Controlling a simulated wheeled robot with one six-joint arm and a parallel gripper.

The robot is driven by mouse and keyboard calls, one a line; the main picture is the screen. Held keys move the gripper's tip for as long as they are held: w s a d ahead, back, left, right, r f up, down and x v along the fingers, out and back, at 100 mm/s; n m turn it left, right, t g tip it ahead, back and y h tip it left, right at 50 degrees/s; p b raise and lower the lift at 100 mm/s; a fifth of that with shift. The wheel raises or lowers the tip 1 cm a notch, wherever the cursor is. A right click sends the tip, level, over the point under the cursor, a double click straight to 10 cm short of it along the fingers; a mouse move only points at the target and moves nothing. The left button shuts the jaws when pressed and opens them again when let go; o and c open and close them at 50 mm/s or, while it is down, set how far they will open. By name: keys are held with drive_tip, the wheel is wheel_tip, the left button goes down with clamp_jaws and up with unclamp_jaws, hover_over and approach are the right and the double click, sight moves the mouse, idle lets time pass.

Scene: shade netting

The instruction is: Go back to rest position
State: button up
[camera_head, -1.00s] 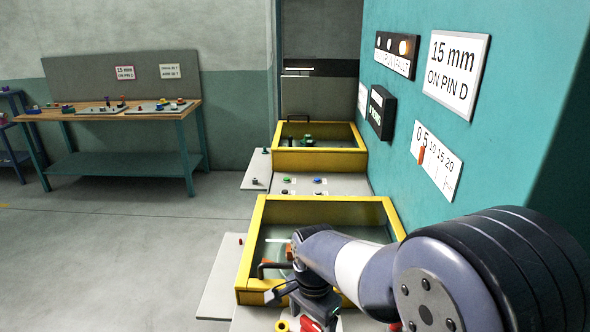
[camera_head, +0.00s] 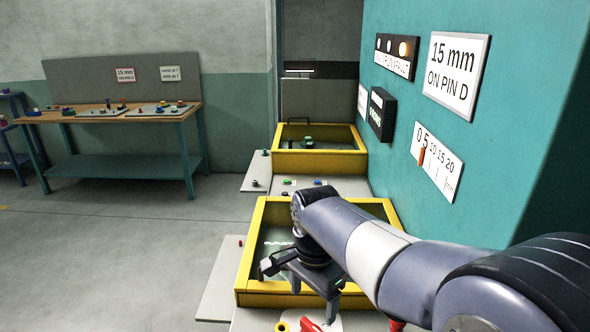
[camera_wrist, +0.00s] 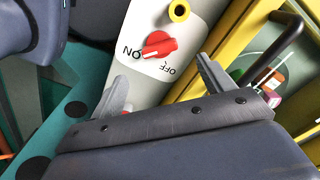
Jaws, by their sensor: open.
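My gripper (camera_head: 314,296) is over the front edge of the near yellow-framed tray (camera_head: 250,240), at the end of my bent arm. In the wrist view my gripper (camera_wrist: 165,88) shows two grey fingers spread wide, with nothing between them. Beyond the fingertips is a red knob (camera_wrist: 160,46) on a white plate marked ON and OFF, apart from the fingers. The knob (camera_head: 314,326) also shows at the bottom of the head view. My arm hides much of the tray's inside.
A yellow ring (camera_wrist: 179,10) is beside the knob. A black handle (camera_wrist: 272,52) and small coloured parts are at the wrist view's right. A teal wall with signs (camera_head: 455,75) stands close on the right. A second yellow tray (camera_head: 320,160) lies behind. Floor on the left is clear.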

sight(312, 325)
wheel_tip(312, 325, down, 7)
drive_tip(key=shift+f+p, duration=0.2)
drive_tip(key=shift+p, duration=0.15)
drive_tip(key=shift+f+n, duration=0.2)
drive_tip(key=shift+n, duration=2.7)
